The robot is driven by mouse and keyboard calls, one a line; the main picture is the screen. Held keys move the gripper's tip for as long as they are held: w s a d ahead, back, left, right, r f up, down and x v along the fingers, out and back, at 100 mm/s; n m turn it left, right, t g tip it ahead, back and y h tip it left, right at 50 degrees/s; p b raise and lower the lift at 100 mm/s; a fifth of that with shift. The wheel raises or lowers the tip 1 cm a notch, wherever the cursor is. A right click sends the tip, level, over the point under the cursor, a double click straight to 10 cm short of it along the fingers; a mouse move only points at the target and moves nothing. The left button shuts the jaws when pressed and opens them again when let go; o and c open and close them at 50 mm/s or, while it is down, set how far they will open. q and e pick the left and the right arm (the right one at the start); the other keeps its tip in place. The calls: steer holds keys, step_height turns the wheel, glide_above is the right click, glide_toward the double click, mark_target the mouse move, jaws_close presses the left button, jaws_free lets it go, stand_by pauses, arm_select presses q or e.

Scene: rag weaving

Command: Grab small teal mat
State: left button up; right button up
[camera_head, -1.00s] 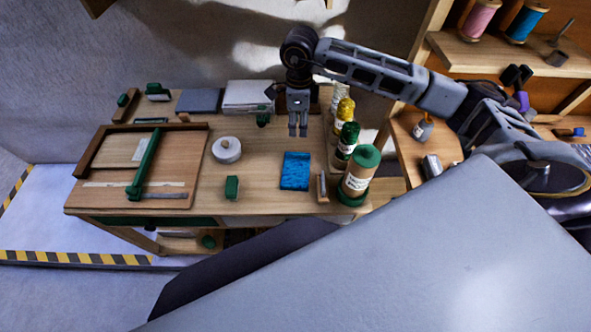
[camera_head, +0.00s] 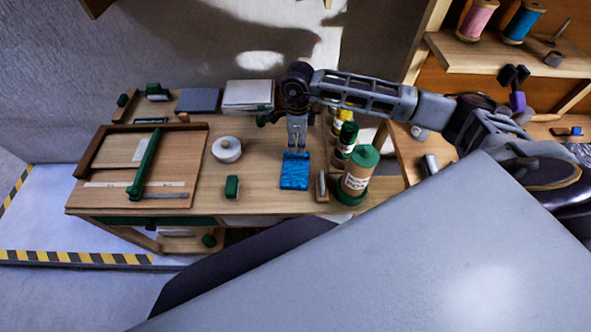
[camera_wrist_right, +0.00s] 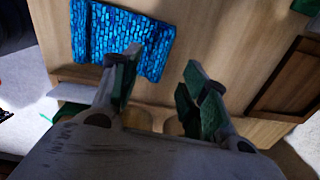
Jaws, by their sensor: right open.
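The small teal mat (camera_head: 295,177) lies flat on the wooden table, showing bright blue-teal with a woven, brick-like pattern. It also shows in the right wrist view (camera_wrist_right: 115,38), at the upper left beyond the fingers. My right gripper (camera_head: 297,150) points down at the far edge of the mat and overlaps it in the head view. In the right wrist view its two green-padded fingers (camera_wrist_right: 165,85) stand apart with nothing between them. The mat appears to one side of the gap, and I cannot tell whether a finger touches it. My left gripper is not in view.
On the wooden table (camera_head: 262,200), a green-capped container (camera_head: 358,175) and several spools stand right of the mat. A small block (camera_head: 322,187) sits close to the mat. A white roll (camera_head: 227,149), a green block (camera_head: 232,187) and a cutting board (camera_head: 115,190) are to the left.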

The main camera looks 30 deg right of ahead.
mark_target(297, 153)
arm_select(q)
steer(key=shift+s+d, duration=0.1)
arm_select(e)
steer(key=shift+f, duration=0.25)
steer(key=shift+f, duration=0.1)
steer(key=shift+f+p, duration=0.55)
steer(key=shift+f, duration=1.95)
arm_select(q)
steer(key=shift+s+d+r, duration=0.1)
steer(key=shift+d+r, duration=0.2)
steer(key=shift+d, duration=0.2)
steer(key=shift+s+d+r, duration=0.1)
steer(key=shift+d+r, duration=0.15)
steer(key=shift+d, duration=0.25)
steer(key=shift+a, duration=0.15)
